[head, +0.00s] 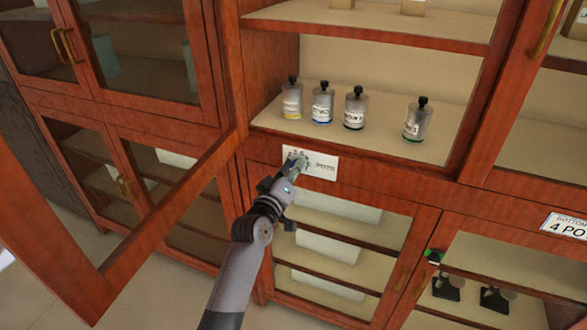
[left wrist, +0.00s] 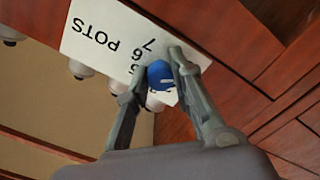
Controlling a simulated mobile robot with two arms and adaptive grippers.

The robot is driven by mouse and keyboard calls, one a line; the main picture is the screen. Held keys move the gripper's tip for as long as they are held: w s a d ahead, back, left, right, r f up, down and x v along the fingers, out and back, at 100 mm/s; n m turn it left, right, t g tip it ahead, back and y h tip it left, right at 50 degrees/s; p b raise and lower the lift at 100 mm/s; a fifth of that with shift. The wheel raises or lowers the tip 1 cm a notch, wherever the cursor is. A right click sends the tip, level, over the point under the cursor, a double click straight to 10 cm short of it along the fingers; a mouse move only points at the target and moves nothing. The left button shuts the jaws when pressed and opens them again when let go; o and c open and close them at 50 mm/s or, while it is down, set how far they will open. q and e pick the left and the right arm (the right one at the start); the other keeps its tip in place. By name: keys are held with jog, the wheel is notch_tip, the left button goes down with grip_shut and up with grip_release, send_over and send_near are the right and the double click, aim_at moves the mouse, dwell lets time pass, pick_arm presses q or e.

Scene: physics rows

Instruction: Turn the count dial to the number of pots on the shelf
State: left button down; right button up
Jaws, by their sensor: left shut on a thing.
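The count dial has a blue knob (left wrist: 159,74) with a small white mark, in front of a white plate (left wrist: 98,40) printed with numbers and "POTS". The plate also shows in the head view (head: 322,168), below the open shelf. My left gripper (head: 295,172) is shut on the knob, one finger on each side, and hides most of it in the head view. Which number the mark points to cannot be told. Several glass pots with black lids (head: 354,108) stand on the shelf (head: 380,137), three grouped at left and one apart at right. My right gripper is not in view.
A wooden-framed door (head: 165,208) stands open at the left of the shelf. A cabinet below holds white boxes (head: 328,245). Dark items (head: 495,298) stand in the lower right cabinet, beneath a partly cut-off sign (head: 567,226). A small green-and-black thing (head: 434,256) sits on the frame.

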pick_arm(q)
jog(key=shift+m, duration=0.3)
jog(key=m+p, duration=0.3)
jog(key=m, duration=2.4)
jog(key=shift+m, duration=0.6)
jog(key=c, duration=1.4)
grip_release()
